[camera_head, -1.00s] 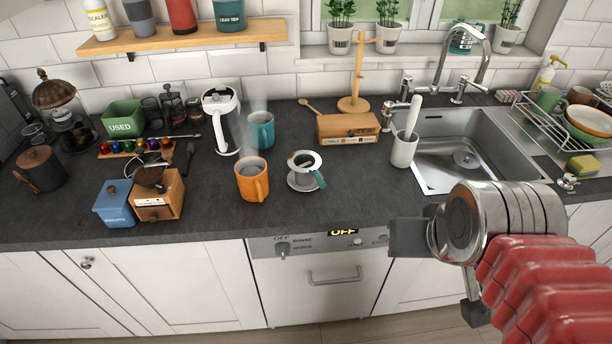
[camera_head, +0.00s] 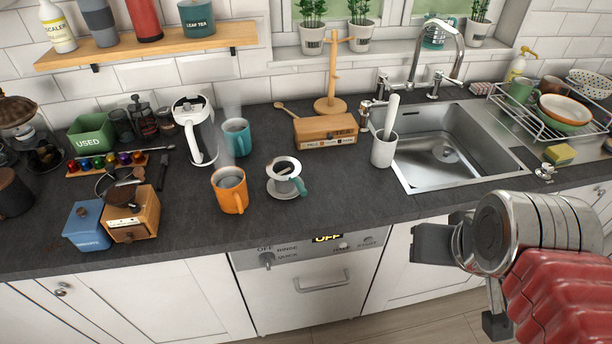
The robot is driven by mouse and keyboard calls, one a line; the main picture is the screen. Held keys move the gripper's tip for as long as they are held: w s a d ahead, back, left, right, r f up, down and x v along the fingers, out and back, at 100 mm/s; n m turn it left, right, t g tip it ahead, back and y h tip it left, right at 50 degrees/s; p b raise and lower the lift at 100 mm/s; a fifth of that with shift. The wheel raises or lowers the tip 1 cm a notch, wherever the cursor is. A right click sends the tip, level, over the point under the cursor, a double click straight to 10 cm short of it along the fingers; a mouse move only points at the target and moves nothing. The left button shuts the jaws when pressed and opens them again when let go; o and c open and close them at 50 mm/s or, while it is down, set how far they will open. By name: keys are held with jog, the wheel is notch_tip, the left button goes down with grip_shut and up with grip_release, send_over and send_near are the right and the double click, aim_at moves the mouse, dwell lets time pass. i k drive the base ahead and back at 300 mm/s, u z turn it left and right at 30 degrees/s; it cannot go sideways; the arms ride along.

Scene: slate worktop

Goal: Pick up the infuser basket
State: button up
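The likeliest infuser basket is a small cup-like piece with a pale rim, a dark inside and a teal handle (camera_head: 283,168). It sits on a pale saucer on the worktop, right of the orange mug; I cannot tell for certain that it is the basket. My gripper (camera_head: 464,284) is at the lower right, in front of the counter's front edge and well away from that piece. Its two dark fingers are spread apart, with nothing visible between them.
An orange mug (camera_head: 230,191) and a teal mug (camera_head: 236,138) stand left of the saucer. A wooden tea box (camera_head: 325,131) is behind it, a white utensil pot (camera_head: 383,151) to its right. The worktop (camera_head: 335,195) in front is clear. A sink (camera_head: 445,150) lies right.

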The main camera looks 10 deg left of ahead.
aim_at(284, 185)
jog(key=z, duration=0.5)
jog(key=k, duration=0.85)
jog(key=u, duration=1.65)
jog(key=i, duration=0.95)
